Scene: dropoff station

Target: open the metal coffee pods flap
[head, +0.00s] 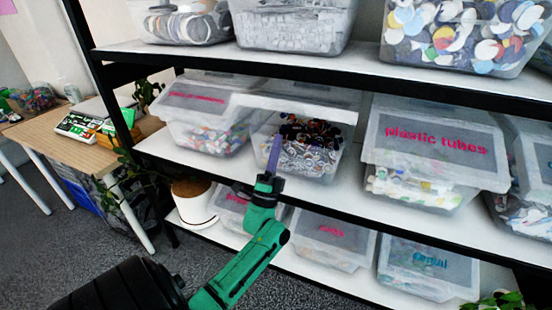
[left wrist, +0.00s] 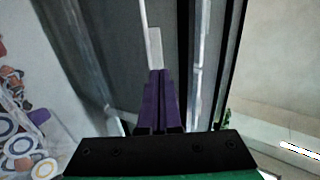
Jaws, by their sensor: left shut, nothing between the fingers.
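A clear bin (head: 318,160) with round, dark and silvery pods stands in the middle of the middle shelf; no label on it is readable. Its front is open and the pods show. A pale flap (head: 300,103) is raised at its top, seen nearly edge-on. My left gripper (head: 275,143), with purple fingers, is shut and empty in front of the bin's left part. In the left wrist view the shut fingers (left wrist: 160,75) point at a grey translucent panel (left wrist: 115,45) with pale edges; I cannot tell whether they touch it. Pods (left wrist: 22,140) show at the left. My right gripper is out of view.
A bin with a pink label (head: 205,125) stands close on the left, and the plastic tubes bin (head: 432,155) on the right. The black-edged shelf above (head: 365,62) limits the height. A potted plant (head: 195,203) stands at the lower left.

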